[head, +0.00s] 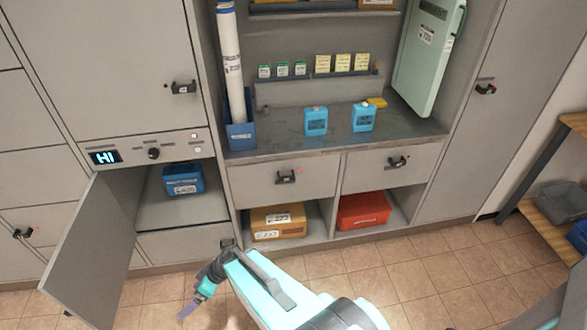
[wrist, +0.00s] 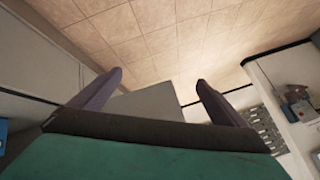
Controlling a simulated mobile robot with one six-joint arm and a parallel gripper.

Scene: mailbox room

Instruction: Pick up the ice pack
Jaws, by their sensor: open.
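Two light-blue, flat, bottle-shaped packs that look like ice packs stand on the grey counter (head: 275,136). My gripper (head: 190,307) is low over the floor in front of the cabinets, well below and left of both packs. In the wrist view, my gripper (wrist: 155,84) has its two purple fingers wide apart with nothing between them. Neither ice pack can be made out in the wrist view.
An open cabinet door (head: 92,250) stands left of my gripper. A blue box (head: 183,178) sits in that compartment. A yellow object (head: 377,102) lies behind the right pack. A blue holder (head: 241,136) with a white roll flanks the counter. A green case (head: 428,55) leans right.

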